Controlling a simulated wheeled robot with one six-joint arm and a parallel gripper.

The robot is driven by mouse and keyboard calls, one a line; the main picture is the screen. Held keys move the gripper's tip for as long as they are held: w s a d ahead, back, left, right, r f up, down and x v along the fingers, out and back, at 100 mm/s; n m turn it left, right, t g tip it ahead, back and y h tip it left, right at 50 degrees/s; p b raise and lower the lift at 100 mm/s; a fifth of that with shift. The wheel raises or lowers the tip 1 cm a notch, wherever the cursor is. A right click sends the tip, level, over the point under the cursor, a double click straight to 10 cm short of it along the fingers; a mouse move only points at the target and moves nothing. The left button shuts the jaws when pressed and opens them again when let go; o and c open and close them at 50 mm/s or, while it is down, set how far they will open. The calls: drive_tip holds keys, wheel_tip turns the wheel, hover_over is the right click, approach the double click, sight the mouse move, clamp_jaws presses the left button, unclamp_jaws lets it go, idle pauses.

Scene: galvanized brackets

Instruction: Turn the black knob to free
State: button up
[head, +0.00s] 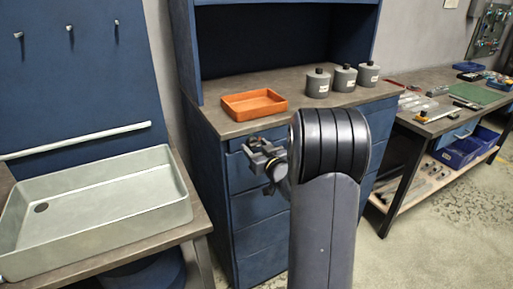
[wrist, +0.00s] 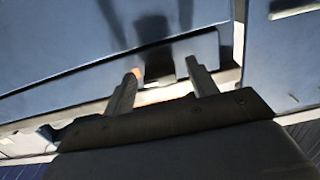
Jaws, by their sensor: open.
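No black knob marked free can be made out in either view. Three grey pots (head: 318,87) with black tops and white labels stand on the cabinet top; I cannot tell whether any top is the knob. A small green panel (head: 490,30) with fittings hangs on the far right wall, too small to read. My gripper (head: 262,155) is in front of the blue drawer cabinet, left of my arm, below the worktop edge.
An orange tray (head: 253,112) sits on the cabinet top (head: 222,122). A pale sink basin (head: 100,220) stands at left, with a rail (head: 75,142) above. A bench (head: 440,128) with tools and blue bins is at right. Floor is clear at lower right.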

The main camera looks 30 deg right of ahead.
drive_tip(key=c, duration=1)
drive_tip(key=shift+o, duration=0.2)
